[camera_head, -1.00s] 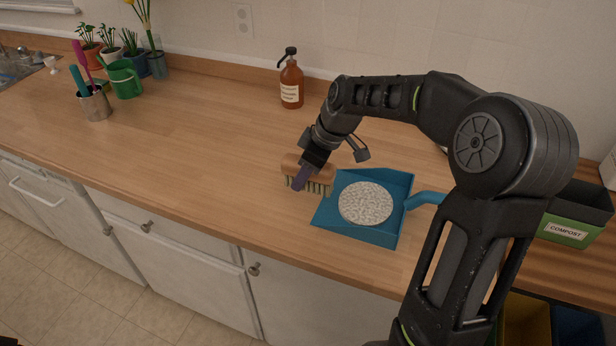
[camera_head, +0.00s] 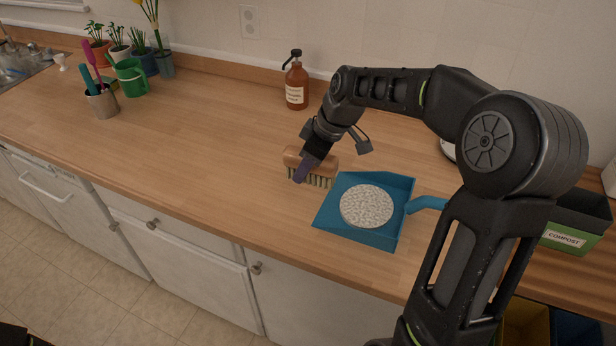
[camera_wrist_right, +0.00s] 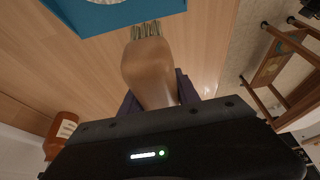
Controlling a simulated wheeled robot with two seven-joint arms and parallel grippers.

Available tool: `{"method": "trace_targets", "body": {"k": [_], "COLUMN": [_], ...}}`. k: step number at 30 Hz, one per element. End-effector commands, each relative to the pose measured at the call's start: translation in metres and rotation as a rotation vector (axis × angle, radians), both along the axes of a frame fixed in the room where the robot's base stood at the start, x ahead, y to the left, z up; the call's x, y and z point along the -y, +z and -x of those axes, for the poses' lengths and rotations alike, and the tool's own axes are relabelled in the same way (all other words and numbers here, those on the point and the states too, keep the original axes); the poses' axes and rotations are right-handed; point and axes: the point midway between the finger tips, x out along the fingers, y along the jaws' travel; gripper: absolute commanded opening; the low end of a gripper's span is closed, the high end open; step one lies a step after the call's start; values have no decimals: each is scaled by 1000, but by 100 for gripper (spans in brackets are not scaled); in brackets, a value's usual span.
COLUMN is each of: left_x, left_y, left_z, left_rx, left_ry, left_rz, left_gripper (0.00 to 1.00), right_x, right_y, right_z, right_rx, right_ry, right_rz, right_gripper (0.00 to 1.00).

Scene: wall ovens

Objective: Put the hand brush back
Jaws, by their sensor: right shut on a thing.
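The hand brush (camera_head: 322,167) has a wooden back and pale bristles. It is upright, bristles down, on or just above the counter, left of the blue dustpan (camera_head: 392,236). My right gripper (camera_head: 305,167) is shut on the brush. In the right wrist view the brush (camera_wrist_right: 150,65) reaches out from between the dark fingers (camera_wrist_right: 155,92), its bristles toward the dustpan (camera_wrist_right: 110,12). A round, speckled grey-white disc (camera_head: 367,206) lies in the dustpan. My left gripper is not in view.
An amber bottle (camera_head: 296,86) stands by the wall. A metal cup with utensils (camera_head: 102,102), a green watering can (camera_head: 130,78) and potted plants are at the far left. A green compost bin (camera_head: 568,237) is at the right. The counter's left middle is clear.

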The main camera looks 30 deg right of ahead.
Motion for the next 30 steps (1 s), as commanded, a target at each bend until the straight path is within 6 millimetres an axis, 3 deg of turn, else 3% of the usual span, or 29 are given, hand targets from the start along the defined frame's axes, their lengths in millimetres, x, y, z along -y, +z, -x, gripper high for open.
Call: {"method": "trace_targets", "body": {"k": [8,21,30], "left_x": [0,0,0], "left_y": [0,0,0], "left_z": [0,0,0], "left_rx": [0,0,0], "left_ry": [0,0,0], "left_rz": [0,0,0], "left_gripper": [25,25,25], "right_x": [-28,-113,-130], "right_y": [-5,-10,-8], "right_z": [-1,-11,-12], "right_rx": [3,4,2], "right_ry": [-125,-532,-624], "right_rz": [1,3,0], "right_gripper": [0,0,0]}}
